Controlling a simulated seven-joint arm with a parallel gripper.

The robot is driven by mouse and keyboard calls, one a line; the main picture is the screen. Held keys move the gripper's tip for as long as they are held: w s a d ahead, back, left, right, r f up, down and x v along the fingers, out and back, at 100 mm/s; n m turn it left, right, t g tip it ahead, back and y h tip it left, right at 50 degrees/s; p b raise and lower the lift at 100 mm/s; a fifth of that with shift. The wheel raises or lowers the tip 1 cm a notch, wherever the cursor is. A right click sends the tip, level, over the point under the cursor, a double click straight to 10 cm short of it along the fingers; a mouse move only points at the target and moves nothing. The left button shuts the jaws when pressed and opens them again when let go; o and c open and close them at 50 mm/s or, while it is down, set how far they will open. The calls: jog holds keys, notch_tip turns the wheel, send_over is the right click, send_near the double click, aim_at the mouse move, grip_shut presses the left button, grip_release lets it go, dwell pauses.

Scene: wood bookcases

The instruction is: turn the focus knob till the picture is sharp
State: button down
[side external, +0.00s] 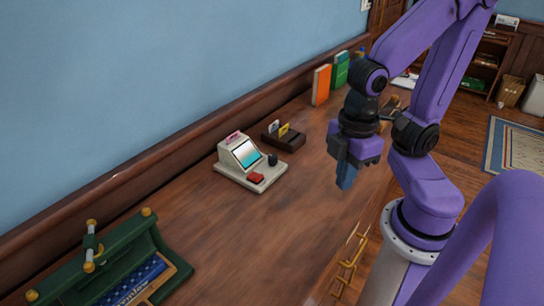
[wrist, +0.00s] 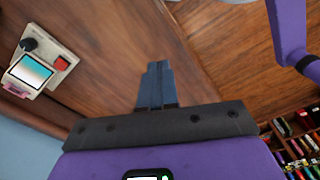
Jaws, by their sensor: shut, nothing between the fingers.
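A small cream device (side external: 250,164) stands on the wooden desk near the wall. It has a tilted screen (side external: 245,154) showing a white-to-teal picture, a dark round knob (side external: 272,160) on its right and a red button (side external: 256,178) in front. In the wrist view the device (wrist: 40,68) is at the upper left, with its dark knob (wrist: 29,45) and red button (wrist: 62,64). Whether the picture is sharp I cannot tell. My gripper (side external: 346,184) is shut and empty, pointing down above the desk, right of the device and apart from it. Its blue fingers (wrist: 156,84) are together in the wrist view.
A dark card holder (side external: 284,138) stands just behind the device. Orange (side external: 321,85) and green (side external: 340,72) books stand farther back. A green rack (side external: 110,265) with a blue panel is at the front left. The desk between device and gripper is clear.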

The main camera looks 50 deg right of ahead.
jog(key=c, duration=1.4)
grip_release()
jog(key=o, duration=0.5)
jog(key=shift+w+a, duration=0.1)
jog(key=shift+w, duration=0.25)
jog(key=shift+o, duration=0.8)
jog(key=w+m, duration=0.2)
jog(key=w, duration=0.7)
jog(key=shift+w+a+r, duration=0.2)
jog(key=shift+a+r, duration=0.1)
jog(key=m, duration=0.5)
send_over(273, 156)
notch_tip(273, 156, down, 5)
notch_tip(273, 156, down, 16)
jog(key=shift+f, duration=0.1)
